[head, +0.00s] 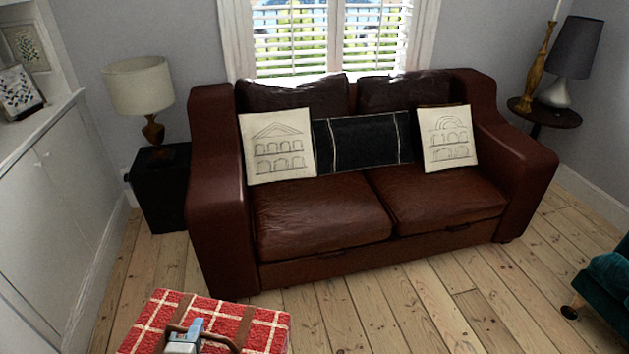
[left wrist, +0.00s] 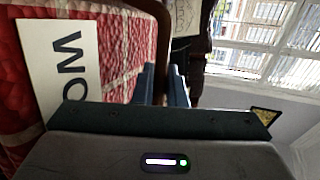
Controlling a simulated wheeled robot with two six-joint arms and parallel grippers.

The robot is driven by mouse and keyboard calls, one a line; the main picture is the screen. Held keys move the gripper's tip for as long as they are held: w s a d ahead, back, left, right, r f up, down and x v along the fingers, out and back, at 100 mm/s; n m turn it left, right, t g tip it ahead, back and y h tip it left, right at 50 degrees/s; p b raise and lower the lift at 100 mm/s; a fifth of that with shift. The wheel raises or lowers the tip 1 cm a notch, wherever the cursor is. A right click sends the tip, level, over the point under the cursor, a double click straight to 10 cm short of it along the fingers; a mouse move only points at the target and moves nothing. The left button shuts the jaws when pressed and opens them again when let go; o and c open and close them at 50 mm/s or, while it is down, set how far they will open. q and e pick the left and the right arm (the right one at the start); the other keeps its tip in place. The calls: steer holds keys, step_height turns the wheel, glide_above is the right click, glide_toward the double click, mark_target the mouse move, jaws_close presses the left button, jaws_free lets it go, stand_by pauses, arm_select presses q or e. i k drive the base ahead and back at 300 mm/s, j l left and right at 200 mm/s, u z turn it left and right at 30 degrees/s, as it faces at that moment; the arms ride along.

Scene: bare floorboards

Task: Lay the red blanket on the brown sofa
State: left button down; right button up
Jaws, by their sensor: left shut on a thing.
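The red blanket (head: 245,318) is a folded bundle with white check lines and brown straps, low at the bottom left of the head view. My left gripper (head: 185,338) is at its top, shut on the brown strap handle. In the left wrist view the red blanket (left wrist: 120,45) fills the left side with a white label, and the brown handle passes between the fingers of my left gripper (left wrist: 163,85). The brown sofa (head: 325,225) stands ahead, beyond the blanket, with bare seat cushions in front. The blanket is apart from it. My right gripper is in neither view.
Two cream cushions (head: 277,146) and a black cushion (head: 362,141) lean on the sofa back. A black side table with a lamp (head: 140,90) is at left, a round table (head: 545,112) at right. A teal chair (head: 609,280) is at lower right. Floorboards (head: 420,305) are clear in front.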

mark_target(309, 206)
steer(key=i+j+z, duration=0.1)
steer(key=i+z, duration=0.3)
steer(key=i, duration=0.7)
steer(key=i+z, duration=0.1)
steer(key=z, duration=0.7)
